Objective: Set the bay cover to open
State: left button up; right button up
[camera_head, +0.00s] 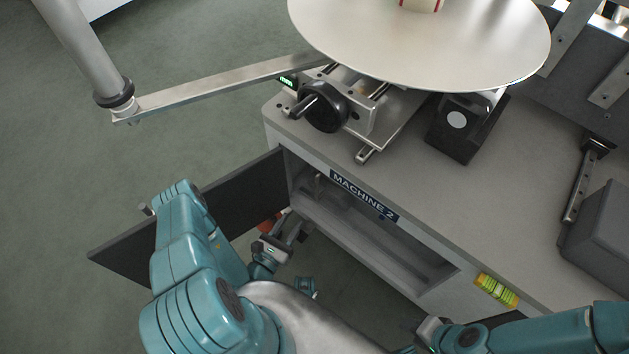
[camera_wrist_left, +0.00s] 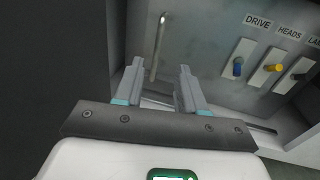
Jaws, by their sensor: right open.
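The bay cover (camera_head: 245,195) is a dark flat panel at the left front corner of the MACHINE 2 cabinet. It stands swung outward from the bay opening (camera_head: 385,245), and my left arm hides its middle. My left gripper (camera_head: 284,236) is low in front of the opening, to the right of the cover. In the left wrist view its fingers (camera_wrist_left: 159,88) are apart with nothing between them. A dark surface, perhaps the cover, fills that view's left side. My right gripper (camera_head: 432,332) is open at the bottom edge, partly cut off.
Inside the bay, the left wrist view shows a metal rod (camera_wrist_left: 158,46) and DRIVE (camera_wrist_left: 237,67) and HEADS (camera_wrist_left: 270,67) switches. A large round disc (camera_head: 430,50), a black knob (camera_head: 325,106) and a grey box (camera_head: 600,235) are on the cabinet top. Open floor lies left.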

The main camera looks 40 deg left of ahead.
aim_at(316, 184)
pick_arm(q)
jog(key=w+b, duration=0.1)
jog(key=w, duration=0.4)
jog(key=w+a, duration=0.1)
jog(key=w, duration=0.3)
jog(key=w+b, duration=0.1)
jog(key=w, duration=0.4)
jog(key=shift+w+a+b, duration=0.35)
jog(key=shift+c, duration=0.4)
jog(key=shift+a, duration=0.1)
grip_shut()
